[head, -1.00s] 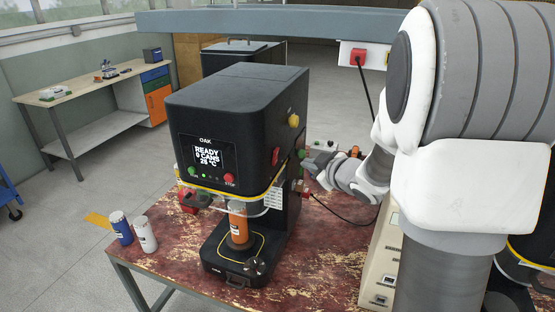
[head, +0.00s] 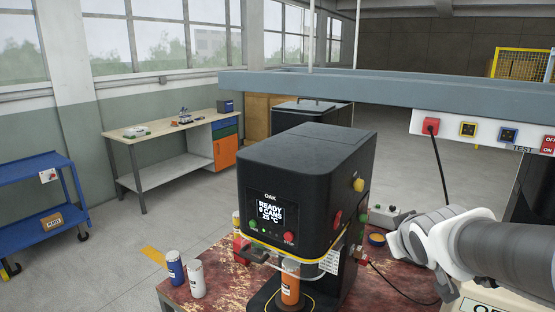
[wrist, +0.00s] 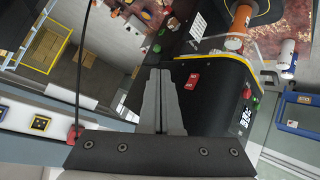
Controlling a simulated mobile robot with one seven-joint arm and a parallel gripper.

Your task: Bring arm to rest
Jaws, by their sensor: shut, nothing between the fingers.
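My gripper (head: 396,243) is at the right of the black OAK seamer in the head view, beside its yellow and red side buttons. In the wrist view my gripper (wrist: 163,78) has its two fingers together with nothing between them. The black seamer (head: 300,185) reads READY, 0 CANS, 25 °C. An orange can (head: 290,284) stands upright in the seamer. I cannot tell whether the gripper touches the machine.
A blue can (head: 175,268) and a white can (head: 197,279) stand at the left on the worn red table (head: 228,292). A grey overhead beam (head: 330,86) crosses above. A control box (head: 388,216) sits behind the gripper. A blue cart (head: 38,205) stands far left.

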